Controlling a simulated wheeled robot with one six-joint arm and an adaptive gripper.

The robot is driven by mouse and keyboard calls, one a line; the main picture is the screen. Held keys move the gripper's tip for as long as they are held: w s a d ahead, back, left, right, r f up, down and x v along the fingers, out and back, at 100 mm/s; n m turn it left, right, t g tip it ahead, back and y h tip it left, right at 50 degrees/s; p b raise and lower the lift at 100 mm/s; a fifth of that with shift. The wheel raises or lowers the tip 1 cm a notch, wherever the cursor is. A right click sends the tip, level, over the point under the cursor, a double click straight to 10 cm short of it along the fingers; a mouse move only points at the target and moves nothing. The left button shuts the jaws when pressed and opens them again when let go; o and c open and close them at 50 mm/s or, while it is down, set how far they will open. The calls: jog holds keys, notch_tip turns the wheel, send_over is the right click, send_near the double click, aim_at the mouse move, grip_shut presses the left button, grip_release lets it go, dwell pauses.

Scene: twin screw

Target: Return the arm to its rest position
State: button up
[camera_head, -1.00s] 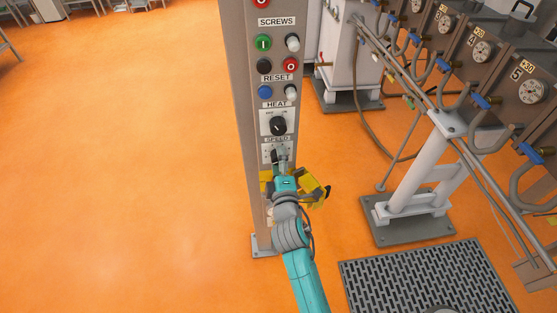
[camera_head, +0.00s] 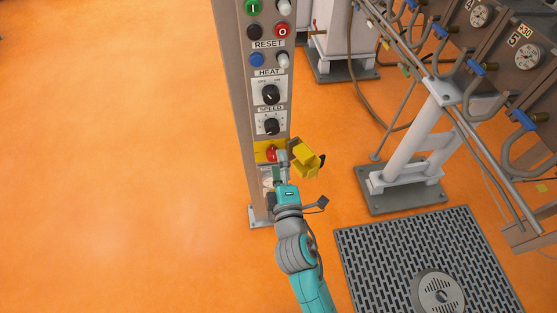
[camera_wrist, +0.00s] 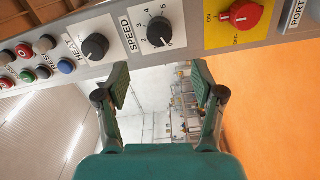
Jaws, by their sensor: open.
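My gripper (camera_wrist: 160,85) is open and empty in the wrist view, with its two fingers apart and the control panel close ahead. In the head view my gripper (camera_head: 281,164) is at the lower part of the panel post (camera_head: 233,110), below the speed knob (camera_head: 271,126) and by the red switch (camera_head: 271,153) on its yellow plate. In the wrist view the speed knob (camera_wrist: 160,32) lies just beyond the fingers, and the red switch (camera_wrist: 243,14) is to the upper right. I cannot tell from the head view whether the gripper touches the panel.
The heat knob (camera_head: 271,95) and several push buttons sit higher on the post. Pipes and gauges (camera_head: 529,57) fill the right. A floor grate (camera_head: 375,260) lies lower right. The orange floor at left is clear.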

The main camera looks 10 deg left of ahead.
dwell(0.4)
jog(key=s+d+f+m+g+h, duration=0.1)
jog(key=s+d+f+m, duration=0.3)
jog(key=s+d, duration=0.5)
jog(key=s+d+f+m+g, duration=0.1)
jog(key=s+d+f+m, duration=0.3)
jog(key=s+d, duration=0.45)
jog(key=s+d+r+m+h, duration=0.2)
jog(key=s+m, duration=0.3)
jog(key=s, duration=0.5)
jog(key=s+d+r+m+h, duration=0.2)
jog(key=s+d+r+m, duration=0.2)
jog(key=s, duration=0.7)
jog(key=shift+r+m+g, duration=0.3)
jog(key=shift+r+m, duration=0.15)
jog(key=shift+m, duration=0.65)
jog(key=shift+s, duration=0.1)
